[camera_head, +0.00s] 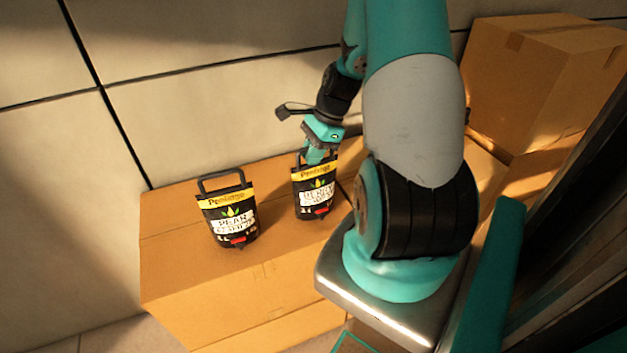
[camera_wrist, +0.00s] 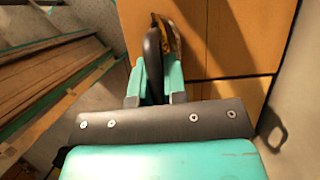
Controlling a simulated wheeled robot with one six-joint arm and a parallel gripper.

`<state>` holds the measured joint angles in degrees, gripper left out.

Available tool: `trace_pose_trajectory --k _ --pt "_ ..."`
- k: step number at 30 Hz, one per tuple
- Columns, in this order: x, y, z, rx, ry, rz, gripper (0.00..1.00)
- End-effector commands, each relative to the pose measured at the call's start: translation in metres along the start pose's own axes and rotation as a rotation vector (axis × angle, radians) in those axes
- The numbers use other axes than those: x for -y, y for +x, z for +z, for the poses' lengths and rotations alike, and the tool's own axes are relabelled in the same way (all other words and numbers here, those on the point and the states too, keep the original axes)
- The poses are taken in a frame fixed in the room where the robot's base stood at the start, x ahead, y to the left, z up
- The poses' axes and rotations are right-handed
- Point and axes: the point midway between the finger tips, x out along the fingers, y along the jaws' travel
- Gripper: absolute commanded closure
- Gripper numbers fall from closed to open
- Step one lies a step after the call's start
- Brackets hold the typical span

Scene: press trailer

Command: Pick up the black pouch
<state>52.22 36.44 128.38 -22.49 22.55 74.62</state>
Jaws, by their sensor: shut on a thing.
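Two black pouches with yellow bands and loop handles show on a cardboard box in the head view. The left pouch (camera_head: 230,218) stands upright with its handle free. The right pouch (camera_head: 315,196) is under my gripper (camera_head: 316,155), which comes down from above. In the wrist view, my gripper (camera_wrist: 154,80) is shut on the black handle (camera_wrist: 153,50) of the right pouch, between its teal fingers. Most of that pouch's body is hidden in the wrist view. I cannot tell whether its base is touching the box or just above it.
The cardboard box (camera_head: 275,272) has bare top around the pouches. A pale panelled wall (camera_head: 210,105) stands close behind. Another carton (camera_head: 530,85) sits at the back right. My arm covers part of the box's right side.

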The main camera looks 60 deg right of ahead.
Motion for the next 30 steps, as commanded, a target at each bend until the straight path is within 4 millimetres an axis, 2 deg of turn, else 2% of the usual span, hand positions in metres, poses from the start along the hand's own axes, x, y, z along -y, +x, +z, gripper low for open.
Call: trace_pose_trajectory --k 5,11,14,24,30 --pt "0.001 -0.005 0.002 0.000 -0.001 -0.003 1.00" --pt "0.001 -0.025 0.010 -0.001 -0.002 -0.005 1.00" --pt "0.002 -0.044 0.018 -0.002 -0.004 -0.008 1.00" --pt "0.001 -0.129 0.053 -0.002 -0.004 -0.007 1.00" --pt "0.001 -0.164 0.067 -0.003 -0.002 -0.005 1.00"
